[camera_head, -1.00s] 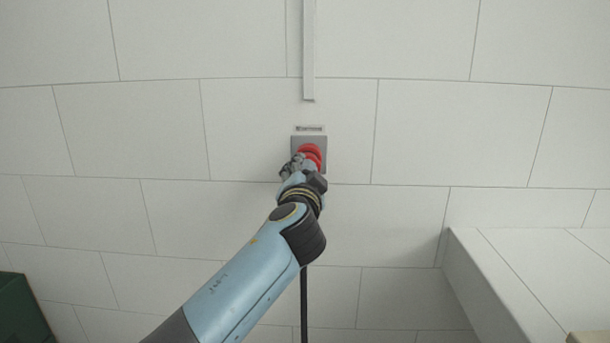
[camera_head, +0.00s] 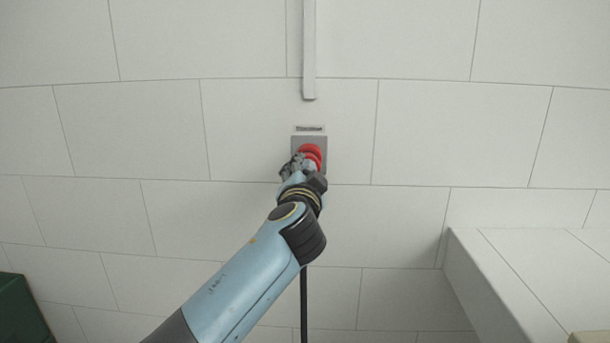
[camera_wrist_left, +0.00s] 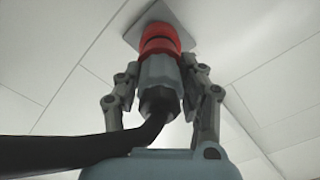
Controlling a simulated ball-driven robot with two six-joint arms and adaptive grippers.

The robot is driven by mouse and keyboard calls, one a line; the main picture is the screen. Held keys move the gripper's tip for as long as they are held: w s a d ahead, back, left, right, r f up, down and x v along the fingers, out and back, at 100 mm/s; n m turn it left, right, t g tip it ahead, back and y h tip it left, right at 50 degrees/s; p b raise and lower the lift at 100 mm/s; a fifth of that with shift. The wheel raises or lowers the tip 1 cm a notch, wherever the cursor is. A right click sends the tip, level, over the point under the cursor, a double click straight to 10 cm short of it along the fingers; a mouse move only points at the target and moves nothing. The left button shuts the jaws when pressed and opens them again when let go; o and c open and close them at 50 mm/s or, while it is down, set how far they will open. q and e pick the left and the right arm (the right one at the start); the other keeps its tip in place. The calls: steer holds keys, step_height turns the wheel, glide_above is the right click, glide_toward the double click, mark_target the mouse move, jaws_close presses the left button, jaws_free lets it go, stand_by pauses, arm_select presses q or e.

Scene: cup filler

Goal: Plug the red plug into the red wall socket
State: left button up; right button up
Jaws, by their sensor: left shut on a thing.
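The red plug has a red front collar and a grey body (camera_wrist_left: 159,72) with a black cable (camera_wrist_left: 70,150) running from its rear. My left gripper (camera_head: 303,167) is shut on the plug's body, with a finger on each side in the left wrist view (camera_wrist_left: 160,88). The red wall socket (camera_head: 309,149) sits on a grey square plate (camera_head: 321,140) on the wall. The plug's front is up against the socket in both views. The gripper hides part of the plug and socket in the head view, so I cannot tell how deep the plug sits. My right gripper is not in view.
A small label (camera_head: 309,129) and a vertical conduit (camera_head: 309,50) are above the socket plate. A white ledge (camera_head: 500,285) juts out at the lower right. A dark green box (camera_head: 20,310) stands at the lower left. The tiled wall around the socket is clear.

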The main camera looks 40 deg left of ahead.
arm_select(q)
steer(key=shift+b, duration=0.35)
stand_by(0.7)
steer(key=shift+w+a, duration=0.25)
steer(key=shift+w, duration=0.15)
stand_by(0.5)
steer(key=o, duration=1.4)
steer(key=shift+c, duration=0.2)
steer(key=shift+s+d+f, duration=0.1)
steer(key=shift+s+d, duration=0.05)
steer(key=shift+s, duration=0.05)
steer(key=v, duration=0.7)
